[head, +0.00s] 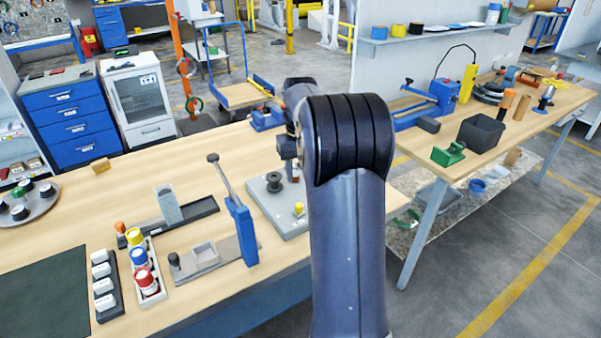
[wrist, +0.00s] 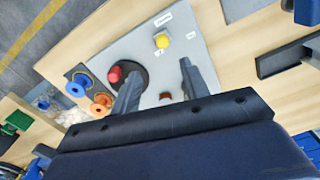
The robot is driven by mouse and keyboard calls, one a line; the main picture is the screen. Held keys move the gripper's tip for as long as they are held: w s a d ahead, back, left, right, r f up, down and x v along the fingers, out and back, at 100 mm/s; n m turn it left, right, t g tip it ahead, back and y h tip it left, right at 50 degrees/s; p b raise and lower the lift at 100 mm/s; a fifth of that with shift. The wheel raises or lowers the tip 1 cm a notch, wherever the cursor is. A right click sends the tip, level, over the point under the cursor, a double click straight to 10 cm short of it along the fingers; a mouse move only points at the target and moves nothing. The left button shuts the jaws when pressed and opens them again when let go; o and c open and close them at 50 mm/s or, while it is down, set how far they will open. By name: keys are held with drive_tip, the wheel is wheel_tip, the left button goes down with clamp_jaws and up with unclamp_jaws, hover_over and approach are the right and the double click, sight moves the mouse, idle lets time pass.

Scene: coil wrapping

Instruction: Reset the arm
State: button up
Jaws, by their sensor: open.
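My gripper (wrist: 158,82) is open in the wrist view, its two dark fingers apart with nothing seen held between them. It is over a grey plate (wrist: 150,55) on the wooden bench. The plate carries a red knob (wrist: 115,74) on a dark round base, close to the left finger, and a yellow button (wrist: 162,41) beyond the fingers. A small brown piece shows between the fingers, partly hidden. In the head view the grey plate (head: 281,222) lies left of my arm, with a dark spool (head: 274,182) and the yellow button (head: 299,209). My arm hides the fingers there.
Blue (wrist: 76,88) and orange (wrist: 102,104) spools sit beside the plate in the wrist view. A blue-handled lever fixture (head: 240,230) stands upright left of the plate. Another bench (head: 545,120) stands at right.

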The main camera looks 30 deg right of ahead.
sight(297, 205)
drive_tip(key=f, duration=0.7)
drive_tip(key=a+f+p, duration=0.1)
drive_tip(key=f, duration=0.3)
drive_tip(key=shift+a, duration=0.4)
drive_tip(key=shift+r, duration=0.1)
